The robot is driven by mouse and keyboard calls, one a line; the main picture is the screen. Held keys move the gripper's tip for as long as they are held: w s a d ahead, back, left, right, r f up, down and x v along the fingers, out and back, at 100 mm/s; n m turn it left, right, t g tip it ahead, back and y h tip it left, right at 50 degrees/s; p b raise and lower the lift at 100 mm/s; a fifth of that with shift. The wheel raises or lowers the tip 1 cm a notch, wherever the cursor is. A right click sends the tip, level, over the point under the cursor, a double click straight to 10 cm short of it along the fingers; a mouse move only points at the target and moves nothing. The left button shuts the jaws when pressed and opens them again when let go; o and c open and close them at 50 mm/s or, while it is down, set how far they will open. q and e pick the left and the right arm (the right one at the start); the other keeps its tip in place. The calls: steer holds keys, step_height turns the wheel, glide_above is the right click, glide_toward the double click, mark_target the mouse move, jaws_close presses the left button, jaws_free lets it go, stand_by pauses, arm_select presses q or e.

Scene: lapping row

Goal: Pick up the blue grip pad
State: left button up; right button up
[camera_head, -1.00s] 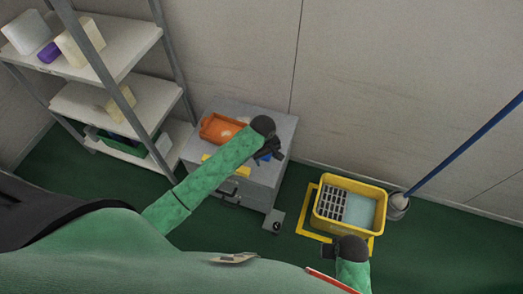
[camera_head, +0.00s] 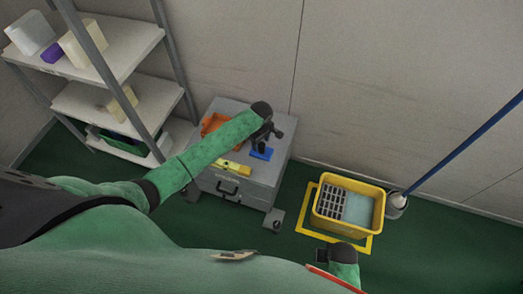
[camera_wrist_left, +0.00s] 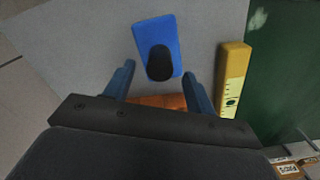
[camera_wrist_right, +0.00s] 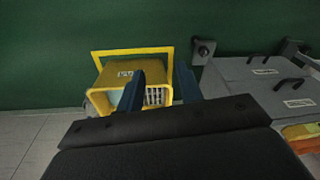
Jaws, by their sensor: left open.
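The blue grip pad (camera_head: 262,153) lies on the grey cabinet top near its front right. In the left wrist view the pad (camera_wrist_left: 151,35) is a flat blue rectangle with a black rounded knob (camera_wrist_left: 160,63) on it. My left gripper (camera_head: 266,140) is open just above and behind the pad. In the left wrist view its two fingers (camera_wrist_left: 159,86) stand apart, with the pad ahead of and between them, not held. My right gripper (camera_wrist_right: 158,90) has its fingers apart and empty, with the yellow bin beyond.
An orange tray (camera_head: 210,124) and a yellow level (camera_head: 232,169) lie on the grey cabinet (camera_head: 277,160). A yellow bin (camera_head: 323,214) stands on the green floor inside a yellow frame, beside a blue-handled mop (camera_head: 463,146). Shelves (camera_head: 132,37) stand at the left.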

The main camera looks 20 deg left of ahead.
mark_target(261, 144)
arm_select(q)
steer(key=shift+f, duration=1.55)
steer(key=c, duration=1.1)
arm_select(e)
steer(key=f, duration=0.2)
steer(key=shift+s+f, duration=0.2)
steer(key=shift+f, duration=0.2)
arm_select(q)
steer(key=shift+r, duration=0.1)
